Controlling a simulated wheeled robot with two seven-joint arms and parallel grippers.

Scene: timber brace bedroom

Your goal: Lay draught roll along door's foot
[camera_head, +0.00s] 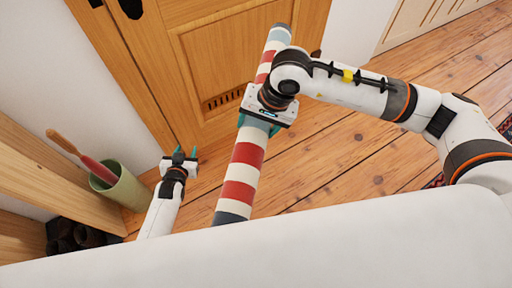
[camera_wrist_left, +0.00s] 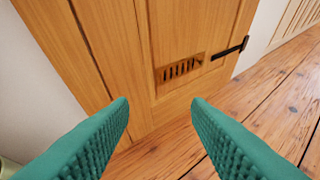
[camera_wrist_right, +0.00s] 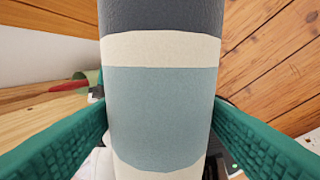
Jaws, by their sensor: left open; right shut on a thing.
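The draught roll (camera_head: 240,187) is a long striped cylinder in red, cream, blue and grey. In the head view it slants from lower centre up towards the door. My right gripper (camera_head: 264,118) is shut on the roll around its middle; the right wrist view shows the roll (camera_wrist_right: 160,110) between the green fingers. My left gripper (camera_head: 180,155) is open and empty, left of the roll and near the door's foot. The wooden door (camera_head: 215,65) is closed, with a slotted vent low down; the left wrist view shows the door (camera_wrist_left: 190,35) and its foot ahead.
A green bin (camera_head: 125,187) holding a red-and-wood handled item stands at left, beside a wooden shelf (camera_head: 40,165) with dark shoes (camera_head: 75,236) below. Plank floor (camera_head: 340,160) is clear right of the roll. A patterned rug edge (camera_head: 437,181) shows at right.

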